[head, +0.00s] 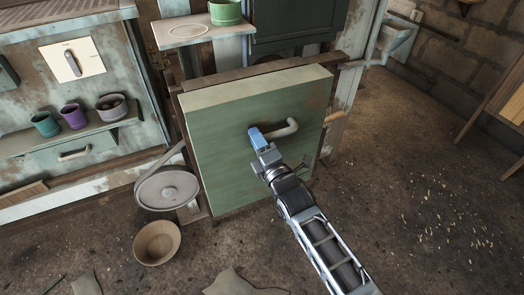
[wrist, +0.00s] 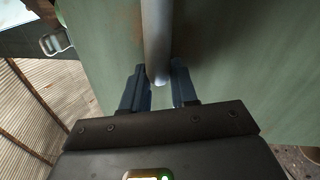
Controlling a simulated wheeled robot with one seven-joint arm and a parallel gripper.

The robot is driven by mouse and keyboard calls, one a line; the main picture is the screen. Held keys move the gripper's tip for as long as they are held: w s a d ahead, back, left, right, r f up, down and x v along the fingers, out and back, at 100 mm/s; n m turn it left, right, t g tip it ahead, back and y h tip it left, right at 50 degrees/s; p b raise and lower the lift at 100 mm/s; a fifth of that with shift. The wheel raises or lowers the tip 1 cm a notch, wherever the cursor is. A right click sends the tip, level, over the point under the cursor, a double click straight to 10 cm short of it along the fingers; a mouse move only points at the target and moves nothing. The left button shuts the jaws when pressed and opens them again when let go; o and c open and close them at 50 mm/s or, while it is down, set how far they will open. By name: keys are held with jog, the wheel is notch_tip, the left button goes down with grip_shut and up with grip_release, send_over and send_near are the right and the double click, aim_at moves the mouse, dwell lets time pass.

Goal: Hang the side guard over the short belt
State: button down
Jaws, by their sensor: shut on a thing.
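The side guard (head: 230,165) is a big, green, box-like cover with a pale top face and a grey bar handle (head: 288,130) on its front. It stands upright, slightly tilted in the head view, in front of a brown frame. My gripper (head: 257,136) is at the handle's left end. In the wrist view the blue fingers are on either side of the grey handle (wrist: 157,45), shut on it, with the green face behind. The short belt is not clearly visible; the guard hides what is behind it. I cannot tell whether the guard rests on any support.
A round grey pulley (head: 168,188) with a belt sits at the guard's lower left. A tan bowl (head: 157,243) is on the floor. A shelf with several cups (head: 73,116) is at left. A wooden peg (head: 335,117) juts out at right. The floor at right is open.

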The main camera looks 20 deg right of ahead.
aim_at(246, 121)
jog(key=shift+w+r+b, duration=0.2)
jog(key=shift+w+b, duration=3.1)
jog(key=shift+w, duration=0.7)
jog(key=shift+b, duration=0.35)
jog(key=shift+s, duration=0.15)
jog(key=shift+w+b, duration=0.3)
jog(key=shift+b, duration=0.1)
jog(key=shift+w+b, duration=1.55)
jog(key=shift+w, duration=0.45)
jog(key=shift+f+b, duration=1.15)
jog(key=shift+f, duration=0.05)
jog(key=c, duration=0.8)
grip_release()
jog(key=shift+f, duration=0.15)
